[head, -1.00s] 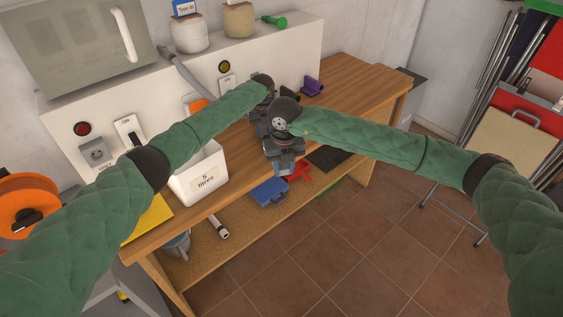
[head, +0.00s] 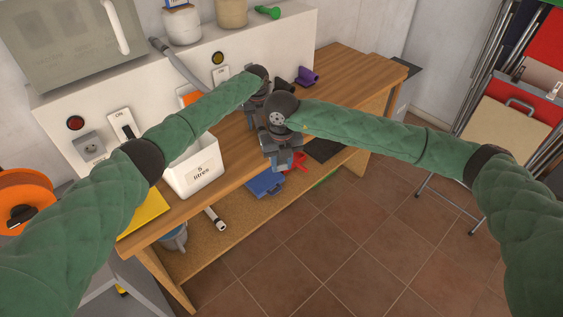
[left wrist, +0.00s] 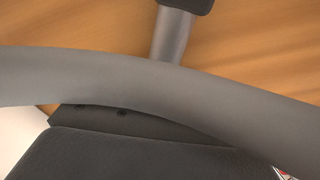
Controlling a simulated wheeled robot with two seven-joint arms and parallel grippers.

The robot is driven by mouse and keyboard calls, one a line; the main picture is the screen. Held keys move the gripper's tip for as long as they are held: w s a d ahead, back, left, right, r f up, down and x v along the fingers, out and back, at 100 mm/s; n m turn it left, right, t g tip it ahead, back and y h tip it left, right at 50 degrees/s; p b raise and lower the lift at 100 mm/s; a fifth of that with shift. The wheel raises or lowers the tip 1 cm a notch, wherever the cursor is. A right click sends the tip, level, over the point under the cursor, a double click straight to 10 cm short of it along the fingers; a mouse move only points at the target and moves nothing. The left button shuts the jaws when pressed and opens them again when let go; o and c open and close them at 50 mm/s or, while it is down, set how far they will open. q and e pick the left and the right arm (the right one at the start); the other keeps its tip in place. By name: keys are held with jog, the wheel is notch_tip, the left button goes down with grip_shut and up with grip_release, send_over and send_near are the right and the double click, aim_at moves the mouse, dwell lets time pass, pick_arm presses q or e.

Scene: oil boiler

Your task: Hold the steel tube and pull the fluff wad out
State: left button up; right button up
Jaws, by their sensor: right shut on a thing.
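My left gripper (head: 257,103) is over the workbench, beyond my right gripper. Its jaws are mostly hidden there, and its opening does not show. My right gripper (head: 285,160) is nearer, above the bench's front edge, and is shut. What it holds is mostly hidden in the head view. In the left wrist view a short grey metal tube (left wrist: 172,35), probably the steel tube, runs down from a dark block at the top edge. A thick grey curved pipe (left wrist: 130,80) crosses close to the camera. I cannot make out the fluff wad in either view.
A yellow sheet (head: 143,213) lies at the left end. A purple item (head: 306,76) is behind. A blue item (head: 265,183) lies below the grippers. The bench's right end is mostly clear.

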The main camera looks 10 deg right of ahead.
pick_arm(q)
jog(key=shift+r, duration=0.1)
notch_tip(320, 180, up, 12)
dwell(0.5)
pick_arm(e)
jog(key=shift+r, duration=0.1)
